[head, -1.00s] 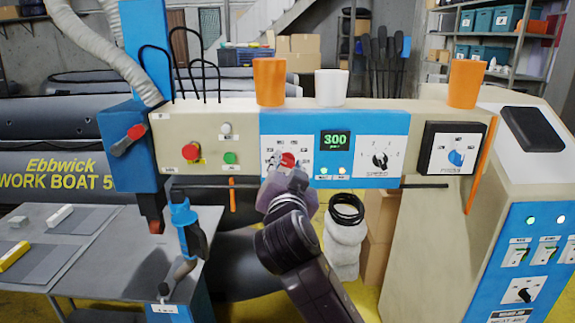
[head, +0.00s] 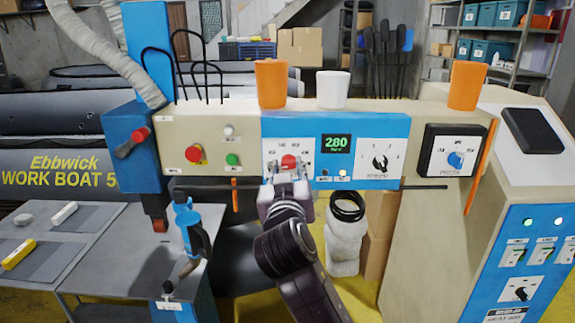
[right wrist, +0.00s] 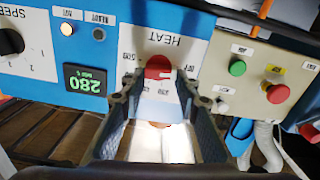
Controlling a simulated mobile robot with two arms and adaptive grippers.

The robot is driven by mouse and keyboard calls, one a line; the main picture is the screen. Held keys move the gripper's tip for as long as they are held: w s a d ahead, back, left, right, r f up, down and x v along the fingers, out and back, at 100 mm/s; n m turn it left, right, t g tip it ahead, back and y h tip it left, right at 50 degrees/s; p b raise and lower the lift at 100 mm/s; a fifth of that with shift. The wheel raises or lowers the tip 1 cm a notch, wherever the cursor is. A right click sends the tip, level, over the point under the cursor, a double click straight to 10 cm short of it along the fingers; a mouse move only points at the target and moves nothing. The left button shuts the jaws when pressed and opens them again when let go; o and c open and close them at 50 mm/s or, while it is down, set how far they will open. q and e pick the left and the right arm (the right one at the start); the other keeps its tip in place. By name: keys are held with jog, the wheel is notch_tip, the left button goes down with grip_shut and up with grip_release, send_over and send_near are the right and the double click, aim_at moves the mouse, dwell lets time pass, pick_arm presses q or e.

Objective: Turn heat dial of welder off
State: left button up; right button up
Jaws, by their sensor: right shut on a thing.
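The red heat dial (head: 289,162) sits on a white plate in the blue panel of the welder (head: 210,150). My right gripper (head: 287,172) is shut on the dial, with a finger on each side. In the upside-down right wrist view, the red dial (right wrist: 158,67) shows between the tips of the right gripper (right wrist: 160,90), below the word HEAT. The dial's exact pointer setting is hard to read. The green display (head: 336,144) reads 280. Of the two lamps below it, the heat lamp (right wrist: 67,28) is lit and the ready lamp (right wrist: 98,34) is dim. My left gripper is not in view.
A speed dial (head: 380,162) and a pressure dial (head: 455,160) lie to the right. Red and green buttons (head: 232,159) lie to the left. Cups, two orange and one white (head: 332,88), stand on top. A blue hand tool (head: 190,230) stands by the grey table.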

jog(key=shift+n, duration=0.3)
jog(key=o, duration=1.2)
jog(key=shift+c, duration=0.2)
